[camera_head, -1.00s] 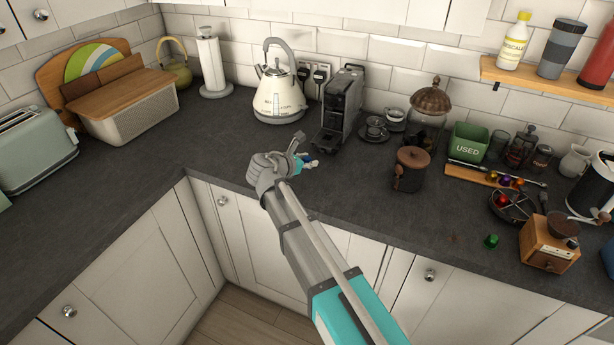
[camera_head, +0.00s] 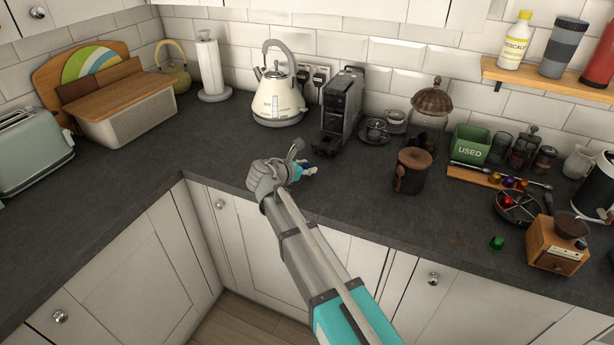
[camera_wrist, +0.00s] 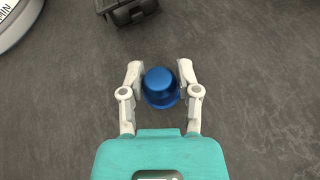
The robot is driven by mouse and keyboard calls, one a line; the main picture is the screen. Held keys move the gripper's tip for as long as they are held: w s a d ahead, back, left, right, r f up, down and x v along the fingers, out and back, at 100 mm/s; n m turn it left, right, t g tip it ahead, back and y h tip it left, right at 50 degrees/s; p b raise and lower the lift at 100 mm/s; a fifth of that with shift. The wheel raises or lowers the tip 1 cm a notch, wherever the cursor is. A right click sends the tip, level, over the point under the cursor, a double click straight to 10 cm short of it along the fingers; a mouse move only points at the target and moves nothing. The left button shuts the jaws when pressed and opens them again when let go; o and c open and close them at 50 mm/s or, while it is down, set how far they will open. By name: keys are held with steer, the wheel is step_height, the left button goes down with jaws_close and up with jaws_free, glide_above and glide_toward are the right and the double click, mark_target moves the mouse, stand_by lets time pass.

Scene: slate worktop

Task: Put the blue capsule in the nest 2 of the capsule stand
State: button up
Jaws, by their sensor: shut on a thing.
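The blue capsule (camera_wrist: 160,86) sits between the two pale fingers of my gripper (camera_wrist: 161,78) in the wrist view, with a finger on each side of it. My gripper is shut on it. In the head view my gripper (camera_head: 307,170) is low over the worktop in front of the coffee machine, and the capsule is too small and covered to make out clearly. The capsule stand appears to be the wooden strip (camera_head: 470,175) at the right, bearing several coloured capsules. Its nest numbers cannot be read.
The coffee machine (camera_head: 342,108) and kettle (camera_head: 279,98) stand behind my gripper. A dark canister (camera_head: 412,172) stands between my gripper and the stand. Beyond are a green USED bin (camera_head: 470,145), a round dish (camera_head: 520,207), a green capsule (camera_head: 497,242) and a wooden grinder (camera_head: 556,245).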

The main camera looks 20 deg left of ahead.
steer(key=shift+f+b, duration=0.55)
steer(key=shift+f, duration=0.3)
steer(key=o, duration=0.7)
steer(key=shift+o, duration=0.2)
steer(key=p+v, duration=0.4)
steer(key=v, duration=0.6)
steer(key=shift+s+r, duration=0.1)
steer(key=shift+r, duration=0.05)
steer(key=shift+p+v, duration=0.3)
steer(key=shift+v, duration=0.6)
